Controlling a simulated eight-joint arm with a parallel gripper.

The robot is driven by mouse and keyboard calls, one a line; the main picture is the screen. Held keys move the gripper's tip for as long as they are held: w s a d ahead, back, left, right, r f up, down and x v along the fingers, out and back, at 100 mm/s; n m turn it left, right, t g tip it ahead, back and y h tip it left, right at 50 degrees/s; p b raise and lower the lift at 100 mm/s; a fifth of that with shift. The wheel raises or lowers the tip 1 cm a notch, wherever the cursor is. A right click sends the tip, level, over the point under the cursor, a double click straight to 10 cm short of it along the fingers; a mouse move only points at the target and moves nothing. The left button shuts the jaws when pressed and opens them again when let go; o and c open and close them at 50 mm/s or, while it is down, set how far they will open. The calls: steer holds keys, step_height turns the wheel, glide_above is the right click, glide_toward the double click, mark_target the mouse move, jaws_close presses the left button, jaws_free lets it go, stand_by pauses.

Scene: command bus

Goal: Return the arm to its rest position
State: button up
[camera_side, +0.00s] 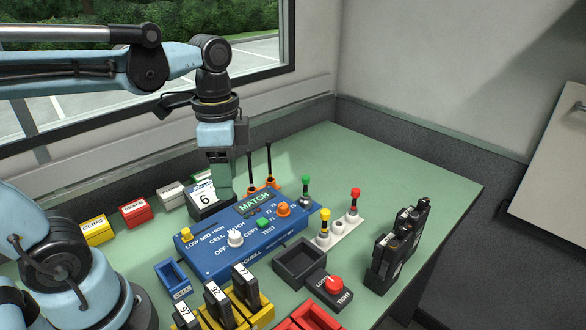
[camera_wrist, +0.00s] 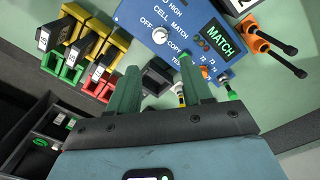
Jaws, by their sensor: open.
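My gripper (camera_side: 222,180) is above the back of the green table (camera_side: 400,180), near the number 6 block (camera_side: 203,200) and behind the blue control box (camera_side: 225,262). In the wrist view my gripper (camera_wrist: 162,95) shows two green fingers spread apart with nothing between them. The blue box also shows in the wrist view (camera_wrist: 150,15), with its display reading MATCH. My blue arm reaches in from the left in the side view.
Black radios (camera_side: 397,243) stand at the right. An open dark tray (camera_side: 300,260) and a red-knobbed box (camera_side: 331,287) sit in front of the blue box. Labelled boxes, including a red one (camera_side: 134,212), line the window side. The table's back right is clear.

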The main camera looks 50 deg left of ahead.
steer(key=shift+f, duration=0.1)
steer(key=w+f+n+t, duration=0.1)
steer(key=n+t, duration=0.1)
steer(key=w+f+n+t, duration=0.1)
steer(key=n+t, duration=0.2)
steer(key=f+n+t, duration=0.1)
steer(key=n+t, duration=0.1)
steer(key=shift+w+f+n, duration=0.1)
steer(key=shift+w+n, duration=0.3)
stand_by(0.5)
